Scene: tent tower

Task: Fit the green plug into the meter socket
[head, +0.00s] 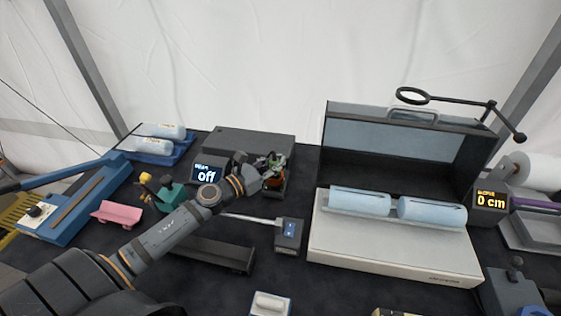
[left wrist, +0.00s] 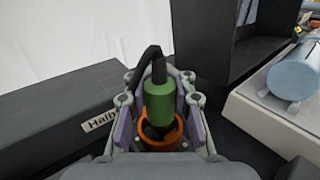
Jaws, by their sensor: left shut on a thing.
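The green plug (left wrist: 159,104) stands between the fingers of my left gripper (left wrist: 160,118) in the left wrist view, with a black cable bending off its top. My left gripper (head: 270,170) is shut on it in the head view. An orange ring-shaped socket (left wrist: 160,134) lies at the plug's lower end. I cannot tell whether the plug is inside it or only in front of it. In the head view an orange-brown part (head: 274,181) shows just under the gripper. A small display reading "off" (head: 206,174) stands left of the gripper. My right gripper is not in view.
A dark box (head: 245,142) is behind the gripper. To the right, an open dark case (head: 400,150) stands behind a white tray (head: 390,245) with two light-blue rolls. A small sensor box (head: 289,236) with a rod and a dark bar (head: 210,255) lie in front.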

